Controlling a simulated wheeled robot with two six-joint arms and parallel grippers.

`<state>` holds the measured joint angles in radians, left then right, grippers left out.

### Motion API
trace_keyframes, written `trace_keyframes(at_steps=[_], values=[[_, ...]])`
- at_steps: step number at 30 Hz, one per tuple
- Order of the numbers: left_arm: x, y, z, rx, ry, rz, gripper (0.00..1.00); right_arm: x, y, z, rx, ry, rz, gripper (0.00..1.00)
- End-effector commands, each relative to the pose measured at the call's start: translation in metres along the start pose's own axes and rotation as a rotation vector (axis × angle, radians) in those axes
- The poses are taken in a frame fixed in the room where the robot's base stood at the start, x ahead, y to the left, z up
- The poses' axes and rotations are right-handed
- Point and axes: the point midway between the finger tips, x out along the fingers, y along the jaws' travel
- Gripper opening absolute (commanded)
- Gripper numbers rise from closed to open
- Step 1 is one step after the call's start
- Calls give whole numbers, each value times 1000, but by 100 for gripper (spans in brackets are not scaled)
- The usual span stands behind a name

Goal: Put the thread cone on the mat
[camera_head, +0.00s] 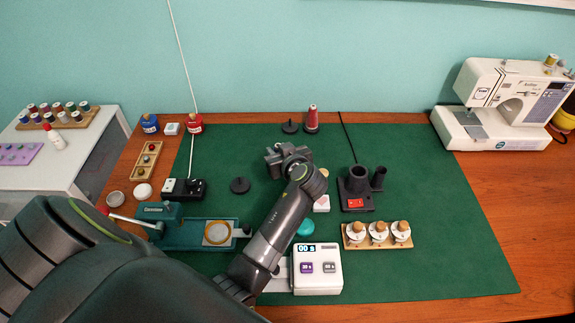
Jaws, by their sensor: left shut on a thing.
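A red thread cone (312,118) stands upright at the back edge of the green cutting mat (420,270), beside a small black disc-shaped stand (290,127). My left gripper (281,156) is over the back middle of the mat, in front of the cone and apart from it. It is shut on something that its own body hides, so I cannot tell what. My right gripper is not in view.
A black tool holder (356,188), a tray of white bobbins (376,236) and a white timer (317,270) stand on the mat. A teal device (185,229) is at its left. A sewing machine (500,100) stands at right. The mat's right side is clear.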

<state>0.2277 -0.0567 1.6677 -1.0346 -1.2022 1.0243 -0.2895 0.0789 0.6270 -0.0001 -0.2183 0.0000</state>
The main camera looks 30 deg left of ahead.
Motion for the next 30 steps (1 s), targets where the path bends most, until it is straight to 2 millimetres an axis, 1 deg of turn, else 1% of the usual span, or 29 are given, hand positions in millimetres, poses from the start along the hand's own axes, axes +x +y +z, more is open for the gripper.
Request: trace_keyframes(at_steps=[5, 10, 13, 19, 23, 24, 28, 30], values=[[7, 0, 18, 3, -3, 0, 4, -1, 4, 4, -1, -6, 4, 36], [15, 0, 37, 1, -1, 0, 4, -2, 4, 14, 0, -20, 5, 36], [16, 0, 40, 0, 0, 1, 4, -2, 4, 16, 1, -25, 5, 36], [16, 0, 40, -1, 1, 1, 4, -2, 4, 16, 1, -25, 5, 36], [18, 0, 44, -1, 0, 1, 4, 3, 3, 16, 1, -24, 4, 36], [17, 0, 42, -1, 0, 1, 32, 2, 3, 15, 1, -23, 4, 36], [17, 0, 42, 0, 0, 0, 49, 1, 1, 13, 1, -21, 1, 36], [17, 0, 42, 0, 0, 0, 50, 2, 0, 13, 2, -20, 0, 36]])
